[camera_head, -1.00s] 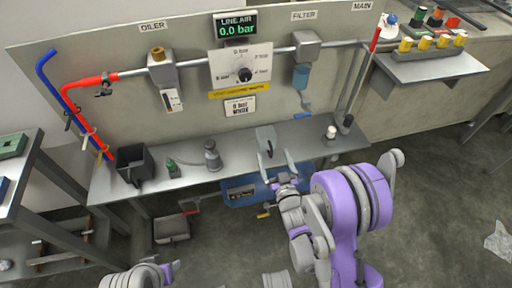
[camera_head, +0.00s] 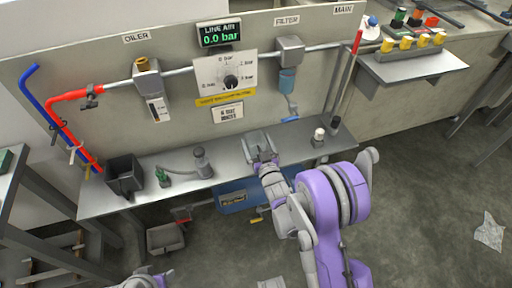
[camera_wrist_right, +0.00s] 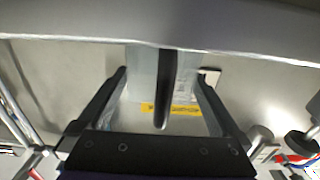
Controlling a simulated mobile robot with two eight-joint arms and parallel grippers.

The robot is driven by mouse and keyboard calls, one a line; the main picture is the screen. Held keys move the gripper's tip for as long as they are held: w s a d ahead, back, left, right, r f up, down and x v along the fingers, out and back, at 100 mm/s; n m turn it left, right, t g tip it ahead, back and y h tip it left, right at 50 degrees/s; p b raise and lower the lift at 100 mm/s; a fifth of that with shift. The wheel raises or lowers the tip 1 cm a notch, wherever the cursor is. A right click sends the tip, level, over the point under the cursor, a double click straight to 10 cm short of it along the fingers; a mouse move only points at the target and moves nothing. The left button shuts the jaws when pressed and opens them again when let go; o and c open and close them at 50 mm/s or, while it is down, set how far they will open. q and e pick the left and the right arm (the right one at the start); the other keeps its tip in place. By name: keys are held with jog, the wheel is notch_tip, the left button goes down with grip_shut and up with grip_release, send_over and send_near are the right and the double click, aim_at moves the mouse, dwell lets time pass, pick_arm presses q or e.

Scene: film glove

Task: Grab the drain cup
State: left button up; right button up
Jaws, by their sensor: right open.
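The drain cup (camera_head: 256,141) is a pale grey vessel standing on the steel bench below the regulator panel. In the right wrist view its see-through wall (camera_wrist_right: 142,72) and upright black handle (camera_wrist_right: 165,85) show. My right gripper (camera_head: 266,158) is at the cup's near side, partly hiding it. In the wrist view my right gripper (camera_wrist_right: 161,75) is open, with one finger on each side of the black handle and gaps between. My left gripper is not in view; only a bit of that arm shows at the bottom left.
The steel bench (camera_head: 225,172) also holds a dark square bin (camera_head: 124,175), a grey fitting (camera_head: 203,162) and a small white-topped piece (camera_head: 318,137). The filter bowl (camera_head: 287,82) hangs above, right of the cup.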

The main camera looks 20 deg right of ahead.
jog(key=c, duration=1.2)
